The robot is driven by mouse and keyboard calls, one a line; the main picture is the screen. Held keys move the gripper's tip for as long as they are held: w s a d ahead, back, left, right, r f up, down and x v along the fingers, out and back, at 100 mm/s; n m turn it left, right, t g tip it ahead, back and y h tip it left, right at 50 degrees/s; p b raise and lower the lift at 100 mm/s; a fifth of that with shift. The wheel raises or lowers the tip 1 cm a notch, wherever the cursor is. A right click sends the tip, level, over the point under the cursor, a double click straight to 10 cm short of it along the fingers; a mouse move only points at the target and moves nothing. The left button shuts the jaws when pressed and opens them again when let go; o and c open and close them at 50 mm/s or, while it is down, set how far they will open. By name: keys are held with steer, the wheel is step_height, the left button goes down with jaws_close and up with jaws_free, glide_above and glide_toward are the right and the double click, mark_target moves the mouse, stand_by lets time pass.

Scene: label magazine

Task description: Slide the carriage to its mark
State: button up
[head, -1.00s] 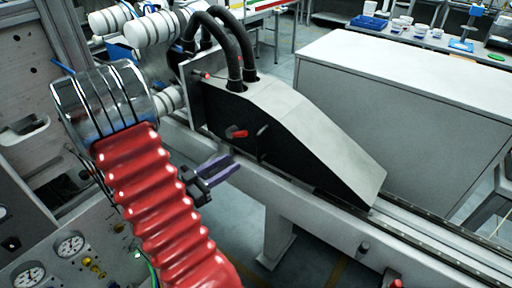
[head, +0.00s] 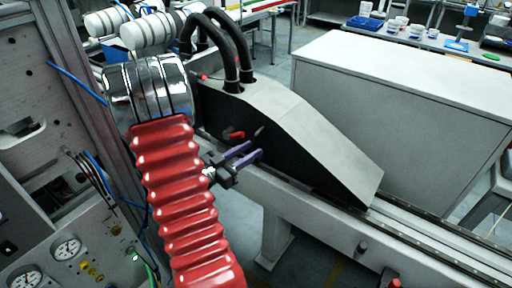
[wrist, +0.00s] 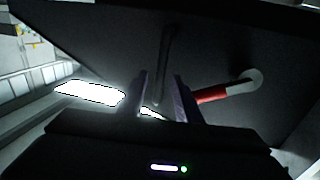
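The carriage (head: 318,130) is a grey wedge-shaped housing with a black side, sitting on a long rail (head: 440,246). A dark bar handle (head: 260,131) and a red-gripped lever (head: 236,135) stick out from its black side. My gripper (head: 255,150) has purple fingers and is open beside that side, just below the handle. In the wrist view, the dark bar handle (wrist: 166,55) shows between and beyond the fingertips (wrist: 160,76). I cannot tell if they touch it. The red lever (wrist: 222,92) is right of the fingers. I cannot make out a mark.
Two black hoses (head: 238,50) arch into the carriage's top. A red knob (head: 394,284) and a dark knob (head: 362,248) are on the beam's near side. A gauge panel (head: 85,262) stands at the left. A large grey cabinet (head: 400,95) stands behind the rail.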

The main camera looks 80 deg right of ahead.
mark_target(256, 160)
steer(key=shift+x, duration=1.65)
steer(key=shift+c, duration=0.2)
jaws_close()
